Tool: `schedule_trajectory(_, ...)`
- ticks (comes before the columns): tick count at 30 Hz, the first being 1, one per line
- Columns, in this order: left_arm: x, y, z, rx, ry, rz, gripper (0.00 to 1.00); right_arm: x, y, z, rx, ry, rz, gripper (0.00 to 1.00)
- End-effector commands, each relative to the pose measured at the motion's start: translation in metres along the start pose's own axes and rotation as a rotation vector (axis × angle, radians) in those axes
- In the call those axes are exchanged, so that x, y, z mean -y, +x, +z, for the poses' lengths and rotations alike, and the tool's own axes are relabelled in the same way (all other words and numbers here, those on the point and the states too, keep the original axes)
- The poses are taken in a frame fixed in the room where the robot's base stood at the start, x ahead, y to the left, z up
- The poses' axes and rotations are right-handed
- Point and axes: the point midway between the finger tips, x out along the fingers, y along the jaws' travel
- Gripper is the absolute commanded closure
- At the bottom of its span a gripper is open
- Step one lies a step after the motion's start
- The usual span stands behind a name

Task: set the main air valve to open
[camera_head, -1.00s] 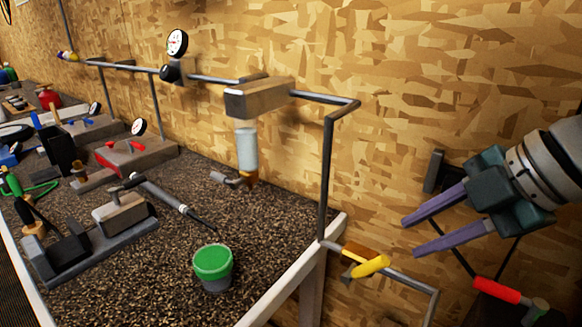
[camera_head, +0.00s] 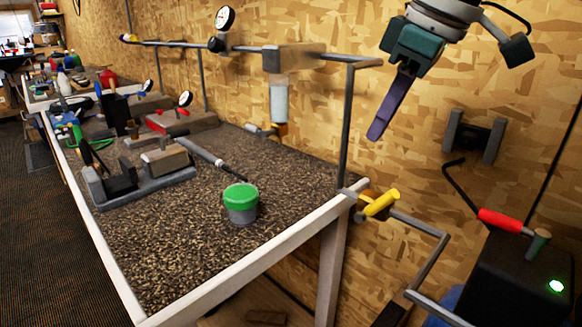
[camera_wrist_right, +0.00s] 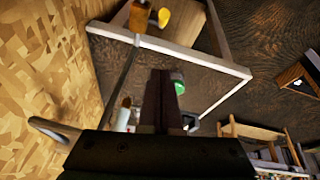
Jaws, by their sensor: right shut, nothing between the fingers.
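The air valve has a yellow handle (camera_head: 381,203) on a brass-coloured body (camera_head: 364,198), set in the grey pipe at the table's near right corner. The handle appears to lie across the pipe. My right gripper (camera_head: 376,136) is above the valve, in front of the wooden wall, with its purple fingers together and empty. It is apart from the handle. In the right wrist view, the closed fingers (camera_wrist_right: 161,72) point toward the table, and the yellow handle (camera_wrist_right: 164,17) shows at the top. My left gripper is not in view.
A vertical pipe (camera_head: 346,130) rises beside the valve to a filter unit (camera_head: 279,97). A green-lidded pot (camera_head: 240,203) stands on the speckled tabletop. A dark machine (camera_head: 525,275) with a lit green lamp and red lever is at lower right. A wall bracket (camera_head: 474,138) hangs above it.

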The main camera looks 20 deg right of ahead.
Motion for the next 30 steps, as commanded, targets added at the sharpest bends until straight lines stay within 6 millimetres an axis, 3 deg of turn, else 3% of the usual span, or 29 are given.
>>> schedule_trajectory(10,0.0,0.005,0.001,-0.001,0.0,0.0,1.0,0.0,0.076,0.001,0.002,0.0,0.0,1.0)
schedule_trajectory(18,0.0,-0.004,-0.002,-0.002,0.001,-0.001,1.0,-0.001,0.081,0.035,0.001,-0.002,0.004,1.0)
schedule_trajectory(30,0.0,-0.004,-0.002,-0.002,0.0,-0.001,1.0,-0.001,0.083,0.04,-0.001,-0.002,0.004,1.0)
